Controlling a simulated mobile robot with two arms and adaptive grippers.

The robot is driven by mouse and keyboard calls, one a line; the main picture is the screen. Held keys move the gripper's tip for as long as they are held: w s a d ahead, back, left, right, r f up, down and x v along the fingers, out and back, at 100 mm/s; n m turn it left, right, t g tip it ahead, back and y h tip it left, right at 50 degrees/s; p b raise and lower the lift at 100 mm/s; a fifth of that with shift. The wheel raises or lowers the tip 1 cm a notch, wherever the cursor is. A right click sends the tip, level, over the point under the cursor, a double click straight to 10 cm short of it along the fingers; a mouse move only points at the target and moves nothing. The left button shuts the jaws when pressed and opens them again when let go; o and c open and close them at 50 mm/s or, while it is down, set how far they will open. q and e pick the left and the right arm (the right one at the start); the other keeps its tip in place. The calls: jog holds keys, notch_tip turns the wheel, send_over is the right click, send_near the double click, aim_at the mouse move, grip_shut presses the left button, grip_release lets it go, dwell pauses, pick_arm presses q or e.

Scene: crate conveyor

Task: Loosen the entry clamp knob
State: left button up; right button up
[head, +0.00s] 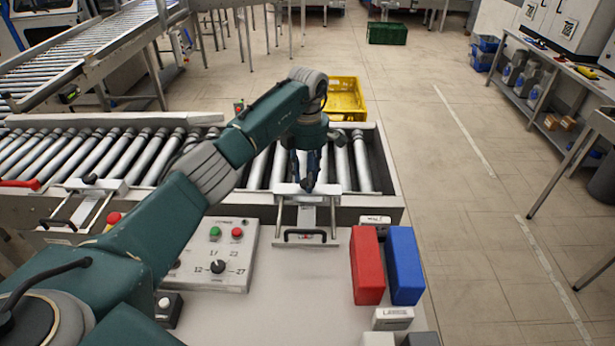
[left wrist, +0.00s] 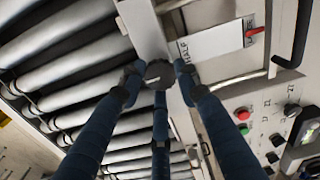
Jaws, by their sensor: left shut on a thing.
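My left gripper (head: 308,178) reaches down over the front rail of the roller conveyor, at the right-hand clamp (head: 290,189). Its fingers are closed around a dark round clamp knob (head: 308,187), which shows only partly in the head view. In the left wrist view the knob (left wrist: 159,73) sits between the fingertips on a pale metal plate beside the rollers. A second clamp with a similar dark knob (head: 90,178) stands farther left on the same rail, with no gripper at it. My right gripper is not in view.
A control panel (head: 240,262) with buttons and a dial lies in front of the conveyor. A red block (head: 367,270) and a blue block (head: 404,265) stand to its right. A yellow crate (head: 346,97) is behind the conveyor. The floor at right is mostly clear.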

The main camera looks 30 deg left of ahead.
pick_arm(q)
jog(key=shift+n, duration=0.4)
jog(key=shift+n+b, duration=0.35)
jog(key=shift+n, duration=0.35)
jog(key=n, duration=0.6)
jog(key=shift+r+b, duration=0.1)
jog(key=shift+b, duration=0.3)
jog(key=n, duration=0.5)
jog(key=shift+w+n, duration=0.1)
jog(key=shift+n, duration=2.1)
jog(key=shift+r, duration=0.1)
